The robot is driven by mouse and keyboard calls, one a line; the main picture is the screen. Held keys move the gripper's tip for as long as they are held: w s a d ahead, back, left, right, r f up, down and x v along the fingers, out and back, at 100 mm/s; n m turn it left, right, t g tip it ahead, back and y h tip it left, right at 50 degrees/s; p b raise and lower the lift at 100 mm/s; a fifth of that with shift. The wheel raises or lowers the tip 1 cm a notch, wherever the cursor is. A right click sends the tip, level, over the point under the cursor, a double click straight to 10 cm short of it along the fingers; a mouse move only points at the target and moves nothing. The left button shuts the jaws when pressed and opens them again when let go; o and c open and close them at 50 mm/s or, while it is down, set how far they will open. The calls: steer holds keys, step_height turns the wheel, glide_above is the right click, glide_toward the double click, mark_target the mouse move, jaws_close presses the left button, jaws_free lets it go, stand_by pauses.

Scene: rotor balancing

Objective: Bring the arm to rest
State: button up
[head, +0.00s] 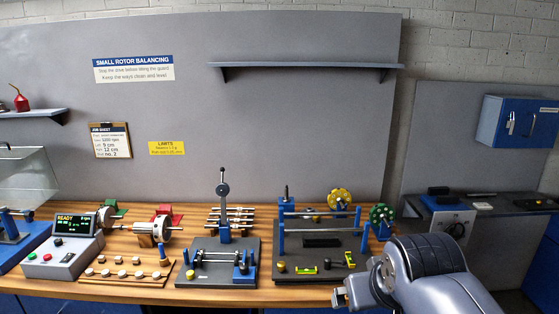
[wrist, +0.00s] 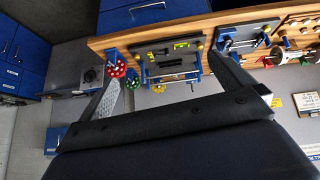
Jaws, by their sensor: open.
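My gripper (head: 354,281) is at the lower right of the head view, in front of the bench's front edge and the right-hand rod stand. In the wrist view my gripper (wrist: 166,68) shows its two dark fingers spread wide apart, with nothing between them. My grey arm (head: 425,275) reaches up from the lower right corner and hides the bench's right end.
The wooden bench (head: 120,291) carries a control box (head: 62,258) reading READY, a rotor on a drive, a rack of white-topped weights, and two stands on dark plates (head: 290,268). A shelf (head: 305,65) hangs on the grey panel. A side counter (head: 480,205) stands right.

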steer(key=shift+s+a+f+b, duration=0.15)
steer(key=shift+s+f, duration=0.1)
steer(key=shift+f, duration=0.5)
steer(key=shift+s+f+b, duration=0.2)
steer(key=shift+s+f, duration=0.05)
steer(key=shift+f, duration=0.5)
steer(key=shift+s+a+f+b, duration=0.15)
steer(key=shift+s+f, duration=0.1)
steer(key=shift+f, duration=0.5)
